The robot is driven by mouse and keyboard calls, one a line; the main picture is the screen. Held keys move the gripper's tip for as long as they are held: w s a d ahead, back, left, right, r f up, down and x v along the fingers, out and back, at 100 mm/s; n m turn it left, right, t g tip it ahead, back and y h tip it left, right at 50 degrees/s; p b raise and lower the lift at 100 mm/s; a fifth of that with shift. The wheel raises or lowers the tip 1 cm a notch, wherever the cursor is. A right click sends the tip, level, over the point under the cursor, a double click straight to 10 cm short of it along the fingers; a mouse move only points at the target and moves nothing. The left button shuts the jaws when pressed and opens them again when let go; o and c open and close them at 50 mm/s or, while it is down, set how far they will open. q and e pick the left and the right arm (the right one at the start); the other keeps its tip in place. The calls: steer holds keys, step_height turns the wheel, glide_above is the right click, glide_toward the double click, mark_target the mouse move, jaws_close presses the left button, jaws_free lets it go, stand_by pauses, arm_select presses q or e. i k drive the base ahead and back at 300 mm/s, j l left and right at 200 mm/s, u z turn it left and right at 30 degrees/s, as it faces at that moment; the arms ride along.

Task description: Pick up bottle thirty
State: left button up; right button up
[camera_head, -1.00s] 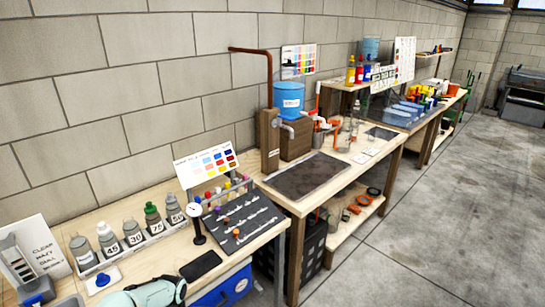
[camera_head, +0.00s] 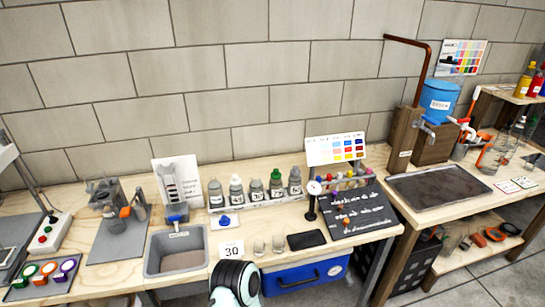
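Several grey bottles stand upright in a pale rack at the back of the bench. The third from the left is the bottle thirty (camera_head: 256,190), going by its label in the earlier frame; its label is too small to read surely now. The green-capped bottle (camera_head: 276,186) stands just right of it. A white card reading 30 (camera_head: 231,249) lies near the bench front. Part of my own arm, white and teal with a black ribbed section, shows at the bottom middle, well in front of the rack. Neither gripper's fingers are in view.
A grey basin (camera_head: 177,253) is left of the card. Two small clear cups (camera_head: 268,246), a black pad (camera_head: 306,240) and a small gauge on a stand (camera_head: 312,199) lie before the rack. A dark sloped board (camera_head: 358,212) with small vials stands to the right.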

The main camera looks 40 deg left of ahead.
mark_target(257, 186)
steer(key=u, duration=2.15)
